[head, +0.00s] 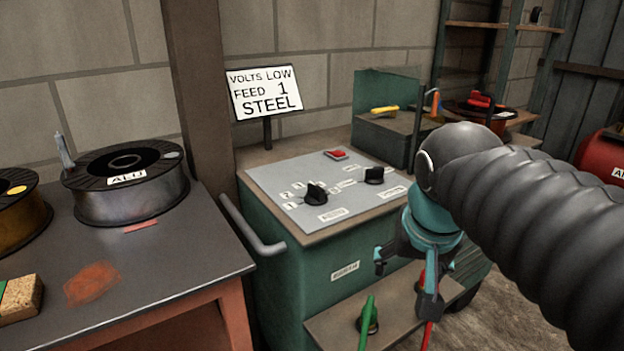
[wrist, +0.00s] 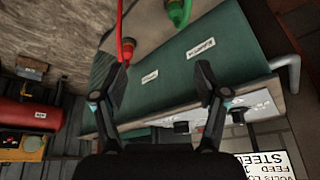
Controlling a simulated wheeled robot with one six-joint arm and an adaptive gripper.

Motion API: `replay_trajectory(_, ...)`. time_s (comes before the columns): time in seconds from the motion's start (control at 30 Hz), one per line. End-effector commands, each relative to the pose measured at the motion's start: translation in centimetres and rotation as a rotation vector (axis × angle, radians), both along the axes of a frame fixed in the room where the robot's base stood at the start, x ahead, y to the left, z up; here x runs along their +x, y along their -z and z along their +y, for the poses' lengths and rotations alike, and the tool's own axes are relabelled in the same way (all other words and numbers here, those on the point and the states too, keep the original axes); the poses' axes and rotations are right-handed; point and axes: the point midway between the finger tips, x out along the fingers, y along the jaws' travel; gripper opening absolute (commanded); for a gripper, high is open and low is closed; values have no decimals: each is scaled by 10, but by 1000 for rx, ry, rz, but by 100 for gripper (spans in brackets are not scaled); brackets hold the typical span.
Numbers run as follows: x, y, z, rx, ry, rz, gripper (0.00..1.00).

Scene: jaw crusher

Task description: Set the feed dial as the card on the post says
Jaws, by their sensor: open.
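The card (head: 266,91) on the post reads "VOLTS LOW, FEED 1, STEEL"; part of it shows in the wrist view (wrist: 264,165). Two black dials sit on the grey top panel (head: 279,179) of the green machine. The left dial (head: 316,192) has a numbered scale at its left. The right dial (head: 374,175) stands farther right. Their labels are too small to read surely. Both dials show small in the wrist view, one (wrist: 182,127) nearer the middle. My gripper (head: 405,281) is open and empty in front of the machine, below the panel, apart from both dials.
A red button (head: 336,154) is at the panel's back. A grey handle bar (head: 254,232) juts from the machine's left. Green (head: 366,318) and red cable plugs are at the lower shelf, the red one by my gripper. A table with a spool (head: 130,190) stands left.

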Motion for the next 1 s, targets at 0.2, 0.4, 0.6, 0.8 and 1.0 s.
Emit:
replay_trajectory(0.2, 70, -67, 34, 0, 193, 61, 73)
replay_trajectory(0.4, 123, -111, 81, -14, 392, 78, 73)
replay_trajectory(0.6, 162, -137, 136, -26, 602, 64, 73)
replay_trajectory(0.8, 178, -147, 176, -28, 758, 35, 73)
replay_trajectory(1.0, 181, -147, 189, -27, 821, 21, 73)
